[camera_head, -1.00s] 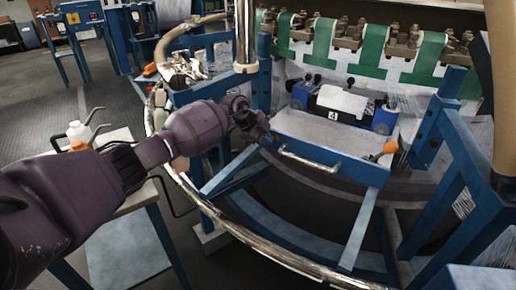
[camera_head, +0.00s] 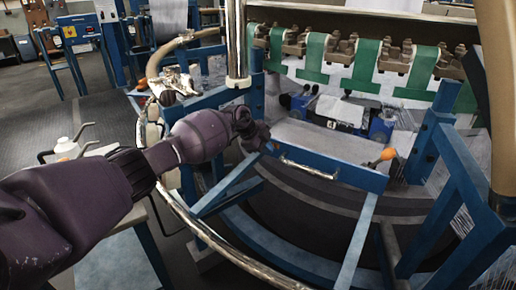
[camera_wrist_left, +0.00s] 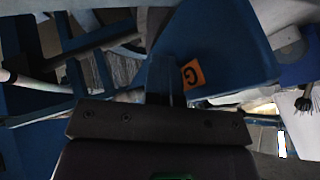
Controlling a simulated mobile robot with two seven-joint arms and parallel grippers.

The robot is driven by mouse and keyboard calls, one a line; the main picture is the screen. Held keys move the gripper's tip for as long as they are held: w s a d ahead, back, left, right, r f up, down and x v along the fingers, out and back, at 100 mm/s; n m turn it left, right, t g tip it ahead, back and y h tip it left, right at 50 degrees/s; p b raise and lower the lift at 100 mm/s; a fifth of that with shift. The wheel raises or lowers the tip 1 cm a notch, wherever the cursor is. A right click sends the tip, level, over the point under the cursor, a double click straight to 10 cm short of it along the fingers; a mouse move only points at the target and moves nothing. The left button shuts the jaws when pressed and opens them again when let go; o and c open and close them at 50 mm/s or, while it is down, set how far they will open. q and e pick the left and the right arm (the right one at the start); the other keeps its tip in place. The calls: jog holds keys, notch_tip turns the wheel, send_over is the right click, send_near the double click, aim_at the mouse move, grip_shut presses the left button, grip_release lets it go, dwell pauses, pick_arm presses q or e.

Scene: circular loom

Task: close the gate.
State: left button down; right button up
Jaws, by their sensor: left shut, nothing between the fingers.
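The gate appears to be the blue-edged panel (camera_head: 350,176) with a grey top and a silver bar handle (camera_head: 308,168), at the front of the loom in the head view. My left gripper (camera_head: 262,138) is at the panel's left end, near the blue upright there. It is shut and holds nothing. I cannot tell whether it touches the panel. In the left wrist view, dark gripper parts (camera_wrist_left: 160,120) fill the lower middle, with blue loom parts and an orange label (camera_wrist_left: 192,74) close beyond. My right gripper is not in view.
A curved metal rail (camera_head: 215,240) runs around the loom's front. Blue diagonal braces (camera_head: 357,240) stand below the panel, and a blue frame (camera_head: 465,190) stands at right.

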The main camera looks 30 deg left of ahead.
pick_arm(q)
jog(key=s+a+r+p, duration=0.2)
jog(key=s+a+p, duration=0.3)
jog(key=s+a, duration=0.3)
jog(key=s, duration=0.3)
jog(key=shift+r, duration=0.2)
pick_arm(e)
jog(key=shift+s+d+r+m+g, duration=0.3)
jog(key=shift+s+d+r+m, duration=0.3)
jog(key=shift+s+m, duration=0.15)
pick_arm(q)
jog(key=shift+s, duration=0.1)
